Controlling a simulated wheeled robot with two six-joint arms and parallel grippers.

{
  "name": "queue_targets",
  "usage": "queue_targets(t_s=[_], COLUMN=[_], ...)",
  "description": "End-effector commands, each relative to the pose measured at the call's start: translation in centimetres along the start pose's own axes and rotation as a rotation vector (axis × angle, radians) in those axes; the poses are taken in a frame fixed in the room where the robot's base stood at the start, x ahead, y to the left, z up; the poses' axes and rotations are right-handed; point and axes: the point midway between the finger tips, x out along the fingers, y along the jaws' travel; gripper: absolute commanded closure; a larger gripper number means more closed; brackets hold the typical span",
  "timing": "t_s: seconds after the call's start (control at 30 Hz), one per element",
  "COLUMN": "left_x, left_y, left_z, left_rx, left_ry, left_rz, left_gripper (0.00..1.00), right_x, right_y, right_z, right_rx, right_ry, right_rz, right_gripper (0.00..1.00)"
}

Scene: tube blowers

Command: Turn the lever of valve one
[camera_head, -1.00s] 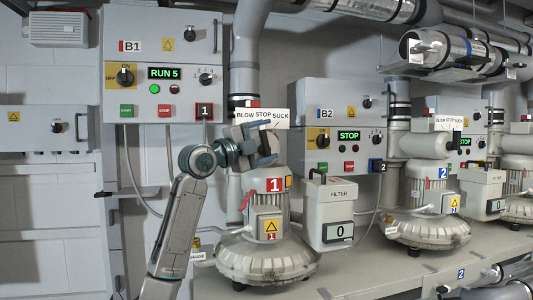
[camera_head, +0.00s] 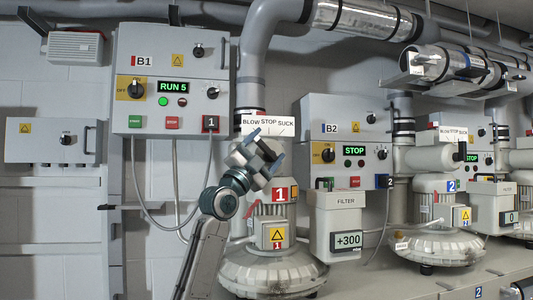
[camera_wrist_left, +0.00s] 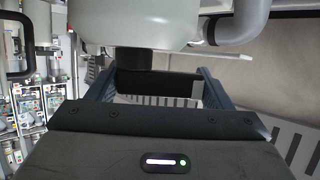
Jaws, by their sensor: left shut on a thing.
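Valve one stands on blower 1 (camera_head: 262,262) under its "BLOW STOP SUCK" sign (camera_head: 264,126). My left gripper (camera_head: 268,152) is in front of the valve and hides most of it and its lever in the head view. In the left wrist view, the pale valve body (camera_wrist_left: 135,22) is at the top. The dark lever (camera_wrist_left: 143,60) reaches down from it between the two fingers of my left gripper (camera_wrist_left: 155,80), which is shut on it. The lever's exact pointing against the sign is hidden. My right gripper is not in view.
Panel B1 (camera_head: 170,52) on the wall reads RUN 5 with a green lamp. The filter box (camera_head: 336,214) beside blower 1 reads +300. Panel B2 (camera_head: 345,106) reads STOP, with blower 2 (camera_head: 436,246) to the right. Large pipes run above.

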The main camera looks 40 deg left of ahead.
Motion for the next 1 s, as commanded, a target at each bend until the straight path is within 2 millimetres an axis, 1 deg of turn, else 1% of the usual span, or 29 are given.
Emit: queue_targets(t_s=[0.37, 0.4, 0.47, 0.5, 0.73, 0.8, 0.87, 0.97, 1.0], left_x=[-0.1, -0.1, -0.1, -0.1, -0.1, -0.3, -0.9, -2.6, -3.4], left_y=[0.2, 0.2, 0.2, 0.1, 0.1, 0.1, 0.2, 0.5, 0.5], left_z=[0.1, 0.1, 0.1, 0.1, 0.1, 0.1, 0.2, 0.3, 0.3], left_rx=[0.002, 0.002, 0.002, 0.001, 0.001, 0.001, 0.003, 0.005, 0.006], left_ry=[-0.003, -0.003, -0.002, -0.002, -0.001, -0.002, -0.002, -0.002, -0.002], left_rz=[0.001, 0.001, 0.0, 0.0, -0.001, -0.001, -0.001, 0.0, 0.0], left_gripper=[0.49, 0.19, 0.07, 0.05, 0.05, 0.05, 0.05, 0.05, 0.05], right_x=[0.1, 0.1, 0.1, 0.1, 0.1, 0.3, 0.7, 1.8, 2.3], right_y=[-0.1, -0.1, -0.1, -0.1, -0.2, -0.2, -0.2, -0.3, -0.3], right_z=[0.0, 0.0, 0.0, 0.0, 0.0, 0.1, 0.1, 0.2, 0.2], right_rx=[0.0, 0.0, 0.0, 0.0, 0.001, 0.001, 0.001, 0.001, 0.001], right_ry=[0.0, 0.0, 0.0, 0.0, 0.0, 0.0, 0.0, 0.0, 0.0], right_rz=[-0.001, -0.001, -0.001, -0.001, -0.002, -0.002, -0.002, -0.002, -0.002], right_gripper=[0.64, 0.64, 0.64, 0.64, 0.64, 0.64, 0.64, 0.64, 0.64])
